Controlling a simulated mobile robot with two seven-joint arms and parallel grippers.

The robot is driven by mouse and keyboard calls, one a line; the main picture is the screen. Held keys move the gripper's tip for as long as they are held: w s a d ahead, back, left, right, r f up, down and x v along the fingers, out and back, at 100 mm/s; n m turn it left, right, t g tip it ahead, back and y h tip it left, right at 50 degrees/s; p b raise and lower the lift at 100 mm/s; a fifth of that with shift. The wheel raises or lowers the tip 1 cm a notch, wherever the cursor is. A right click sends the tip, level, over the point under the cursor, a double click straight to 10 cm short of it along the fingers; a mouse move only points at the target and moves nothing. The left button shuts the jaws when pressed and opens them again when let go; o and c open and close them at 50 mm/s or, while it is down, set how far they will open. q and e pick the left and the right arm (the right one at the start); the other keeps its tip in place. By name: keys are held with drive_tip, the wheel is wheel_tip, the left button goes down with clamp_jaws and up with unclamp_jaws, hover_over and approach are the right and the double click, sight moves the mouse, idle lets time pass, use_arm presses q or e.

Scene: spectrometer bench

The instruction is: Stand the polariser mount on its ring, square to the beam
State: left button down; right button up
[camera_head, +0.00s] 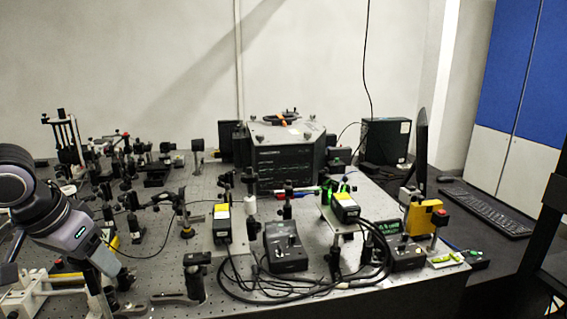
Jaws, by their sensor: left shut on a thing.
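My left gripper (112,272) reaches in from the left and points down over the front left of the perforated optical bench (165,275). It is shut on a small dark piece (125,282) at its fingertips, which I take to be the polariser mount. The piece is small and partly covered by the fingers, so its tilt and whether it touches the bench cannot be told. No separate ring that it stands on can be made out. My right gripper is not in view.
A black post mount (196,275) stands just right of the gripper. White rails (25,295) lie at the front left. Crowded optics fill the back left. Control boxes (286,246) and looping black cables (300,292) occupy the front middle. A large dark housing (285,160) stands behind.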

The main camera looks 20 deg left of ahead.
use_arm(q)
drive_tip(key=shift+f, duration=0.25)
drive_tip(key=w+d+f, duration=0.2)
drive_tip(key=d+f, duration=0.6)
drive_tip(key=f, duration=0.1)
drive_tip(key=w+d+f, duration=0.2)
drive_tip(key=d, duration=1.1)
drive_tip(key=shift+w+f, duration=0.2)
drive_tip(key=shift+w, duration=0.2)
